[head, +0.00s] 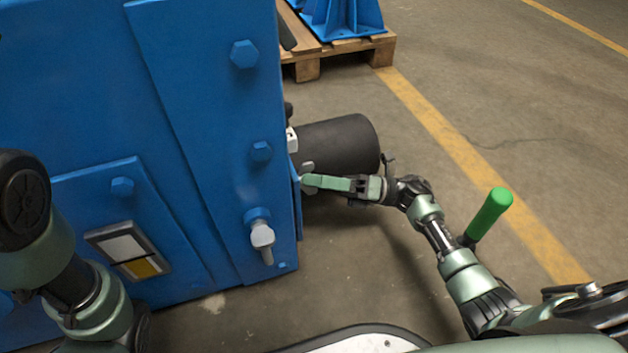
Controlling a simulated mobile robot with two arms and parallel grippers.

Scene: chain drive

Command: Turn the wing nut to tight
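My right gripper (306,181) reaches in from the right, with its green fingers pointing left at the right side edge of the blue machine housing (215,130). The fingers overlap in this view, so I cannot tell whether they are apart or closed on something. A small light grey part (308,167) shows just above the fingertips; it may be the wing nut, but most of it is hidden. Another grey fitting with a downward stem (262,238) sits on the front face, lower left of the gripper. My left arm shows at the left edge; its gripper is out of view.
A black cylinder (340,143) sticks out of the housing just above my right gripper. A green handle (490,213) stands beside my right arm. A wooden pallet (345,50) with blue parts stands at the back. Open floor (520,110) lies to the right.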

